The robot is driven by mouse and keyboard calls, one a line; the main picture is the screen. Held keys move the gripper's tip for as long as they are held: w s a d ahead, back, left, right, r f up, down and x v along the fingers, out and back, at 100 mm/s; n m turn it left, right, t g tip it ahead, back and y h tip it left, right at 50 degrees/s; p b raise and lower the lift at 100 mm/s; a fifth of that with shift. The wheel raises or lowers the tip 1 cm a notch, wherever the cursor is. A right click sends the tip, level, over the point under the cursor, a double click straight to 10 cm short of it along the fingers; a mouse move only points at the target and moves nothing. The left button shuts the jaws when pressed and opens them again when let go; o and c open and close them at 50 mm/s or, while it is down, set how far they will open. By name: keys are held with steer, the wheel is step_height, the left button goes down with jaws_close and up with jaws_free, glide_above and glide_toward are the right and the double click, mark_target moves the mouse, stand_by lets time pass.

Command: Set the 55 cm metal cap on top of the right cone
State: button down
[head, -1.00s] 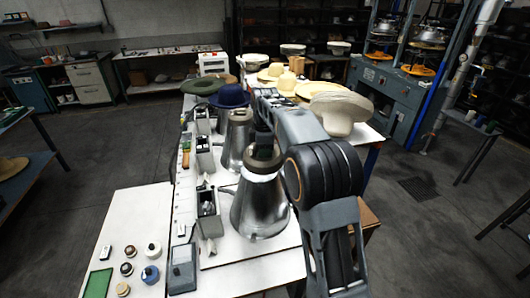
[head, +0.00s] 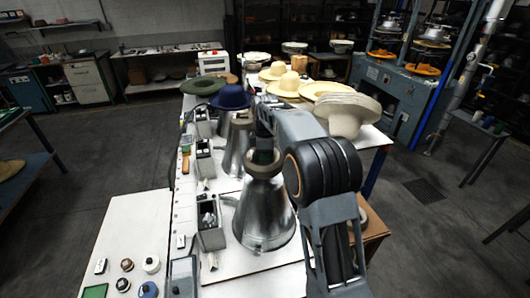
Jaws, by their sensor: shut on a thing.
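The right cone (head: 264,215) is the nearer, larger shiny metal cone, upright on the white bench. My gripper (head: 263,153) points down right above its top, shut on a round, dull grey-tan cap (head: 263,168). I take this to be the metal cap; no size mark is legible. The cap overlaps the cone's top in the picture. I cannot tell whether it touches the cone or hovers just above it. The fingertips are small and partly hidden by my arm and the cap.
Grey control boxes (head: 210,222) line the left of the cones. A pale hat stack (head: 347,110) stands right of my arm.

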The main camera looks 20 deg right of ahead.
steer(key=shift+f+b, duration=1.55)
steer(key=shift+f, duration=0.6)
steer(key=shift+f+b, duration=0.3)
steer(key=shift+f, duration=0.35)
steer(key=shift+f, duration=0.15)
